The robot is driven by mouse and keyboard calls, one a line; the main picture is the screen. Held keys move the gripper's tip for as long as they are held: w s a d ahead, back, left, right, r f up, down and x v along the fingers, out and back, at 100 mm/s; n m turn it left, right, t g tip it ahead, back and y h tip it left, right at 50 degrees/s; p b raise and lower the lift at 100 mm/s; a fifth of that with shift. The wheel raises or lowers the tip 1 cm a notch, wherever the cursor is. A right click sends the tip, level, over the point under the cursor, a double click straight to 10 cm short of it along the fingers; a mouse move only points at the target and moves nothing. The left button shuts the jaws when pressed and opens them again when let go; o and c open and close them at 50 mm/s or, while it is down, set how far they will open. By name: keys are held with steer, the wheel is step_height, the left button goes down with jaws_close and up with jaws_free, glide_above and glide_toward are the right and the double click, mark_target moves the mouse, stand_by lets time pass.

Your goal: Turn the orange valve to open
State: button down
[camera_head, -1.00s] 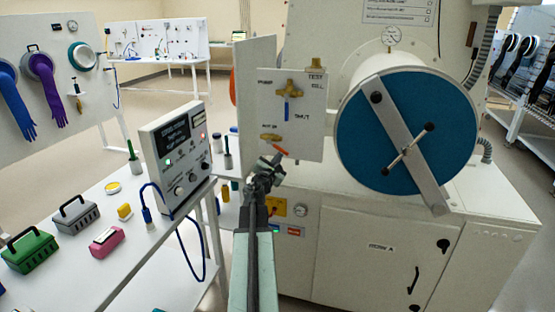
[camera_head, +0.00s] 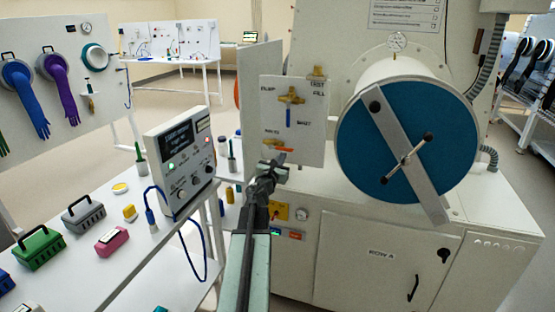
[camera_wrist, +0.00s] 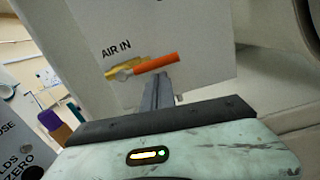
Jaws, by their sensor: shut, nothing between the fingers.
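The orange valve handle (camera_head: 285,150) is on a brass fitting (camera_head: 271,142) low on the white valve panel, under the label AIR IN. In the wrist view the orange handle (camera_wrist: 156,63) points right from its brass body (camera_wrist: 122,70), nearly in line with the label's lettering. My gripper (camera_head: 277,163) is at the panel's lower edge, just below the handle. In the wrist view my gripper (camera_wrist: 163,78) is shut and empty, its fingertips right under the handle's middle. I cannot tell whether they touch it.
A brass valve with a blue handle (camera_head: 288,116) is higher on the same panel. The large blue round door (camera_head: 408,135) with a metal bar is to the right. A bench with a meter box (camera_head: 181,158) is at the left.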

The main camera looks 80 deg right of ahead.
steer(key=shift+s+r, duration=0.15)
steer(key=shift+s, duration=0.35)
steer(key=w+a, duration=0.1)
steer(key=a, duration=0.6)
steer(key=shift+w+a+f, duration=0.15)
steer(key=shift+a+f, duration=0.05)
steer(key=shift+a, duration=0.1)
stand_by(0.3)
